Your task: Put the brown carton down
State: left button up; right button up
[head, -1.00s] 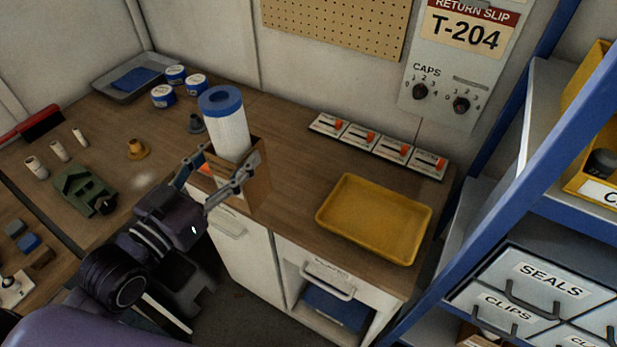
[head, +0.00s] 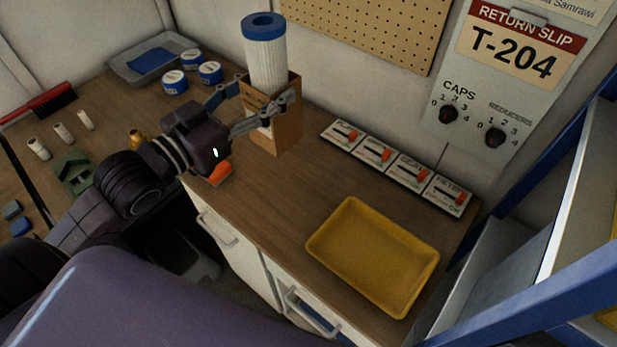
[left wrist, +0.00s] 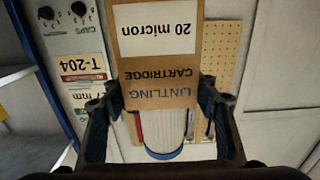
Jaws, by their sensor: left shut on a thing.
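The brown carton (head: 287,128) is an open-topped box at the back of the wooden counter in the head view. A white filter cartridge with a blue cap (head: 265,55) stands upright out of it. My left gripper (head: 266,93) is shut on the carton, one finger on each side. In the left wrist view the carton (left wrist: 158,68) lies between both fingers, its "20 micron" lettering upside down. The carton's base is at or just above the counter; I cannot tell whether it touches. My right gripper is not in view.
A yellow tray (head: 322,245) lies at the front right of the counter. A row of switch panels (head: 395,168) runs along the wall right of the carton. Blue-and-white tubs (head: 175,82) stand to its left. Bare counter (head: 285,195) lies in front of the carton. A blue-framed shelf is at right.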

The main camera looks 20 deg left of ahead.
aim_at(260, 133)
pick_arm(q)
jog(key=f, duration=0.5)
jog(key=s+f, duration=0.1)
jog(key=f, duration=0.2)
jog(key=shift+s+a+f, duration=0.1)
jog(key=shift+a+f, duration=0.15)
notch_tip(260, 133, down, 11)
jog(key=shift+w+r, duration=0.15)
jog(key=shift+w, duration=0.05)
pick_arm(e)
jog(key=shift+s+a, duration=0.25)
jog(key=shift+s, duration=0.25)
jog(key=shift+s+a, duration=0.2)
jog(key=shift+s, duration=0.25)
pick_arm(q)
jog(key=shift+d, duration=0.1)
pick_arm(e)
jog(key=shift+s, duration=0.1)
pick_arm(q)
jog(key=o, duration=1.4)
